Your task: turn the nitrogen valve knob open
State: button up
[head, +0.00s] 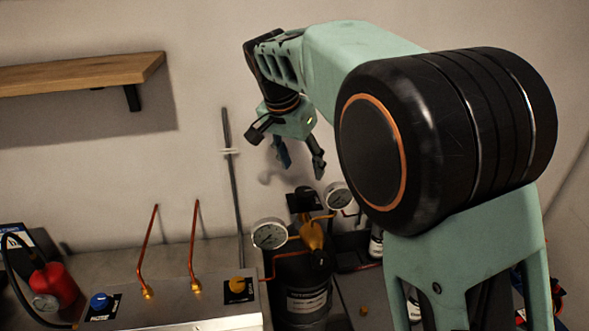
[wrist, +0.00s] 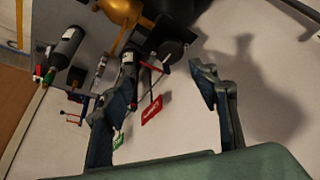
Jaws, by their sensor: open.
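My gripper (head: 301,163) is open and empty, hanging fingers-down in the air above the brass regulator (head: 312,236) and the black block (head: 303,200) at its top. In the wrist view its two fingers (wrist: 162,100) are spread wide. A blue knob (head: 100,301) and a yellow knob (head: 238,285) sit on black label plates on the metal panel, left of my gripper and well apart from it. The regulator tops a dark cylinder (head: 305,300) with a label. The lettering is too small to read, so I cannot tell which knob is the nitrogen one.
Round gauges (head: 269,234) and (head: 337,195) flank the regulator. Copper tubes (head: 194,245) and a thin grey rod (head: 231,180) rise nearby. A wooden shelf (head: 80,74) is upper left.

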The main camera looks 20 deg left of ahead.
aim_at(304, 191)
jog(key=x, duration=0.3)
jog(key=a+p+x, duration=0.1)
jog(key=x, duration=0.7)
jog(key=shift+w+a+p, duration=0.35)
jog(key=shift+p, duration=0.05)
jog(key=shift+c, duration=0.7)
jog(key=c, duration=1)
